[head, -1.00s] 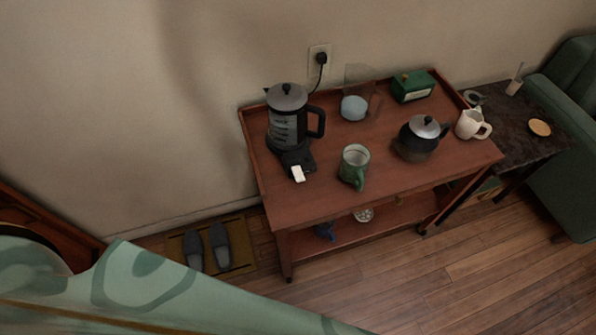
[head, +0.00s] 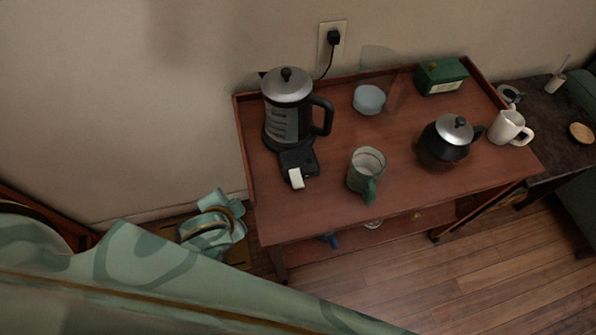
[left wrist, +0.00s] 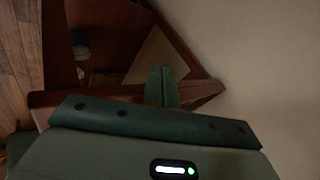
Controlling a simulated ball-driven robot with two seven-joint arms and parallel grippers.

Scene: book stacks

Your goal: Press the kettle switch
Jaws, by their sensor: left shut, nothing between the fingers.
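The kettle (head: 288,108) is dark glass with a silver lid and black handle, upright at the left end of the wooden cart's top. Its black base (head: 299,160) reaches toward the cart's front edge and carries a pale switch (head: 296,178). Part of my left arm's green end shows left of the cart, lower than its top and apart from the switch. My left gripper (left wrist: 162,86) shows in the left wrist view, shut and empty, near the cart's reddish wood. The kettle is not seen there. My right gripper is not in view.
The cart top (head: 310,215) also holds a green mug (head: 364,177), a blue bowl (head: 369,99), a black teapot (head: 443,145) and a green box (head: 440,77). A white mug (head: 509,128) stands near the right end. A raised rim edges the cart's left side and back.

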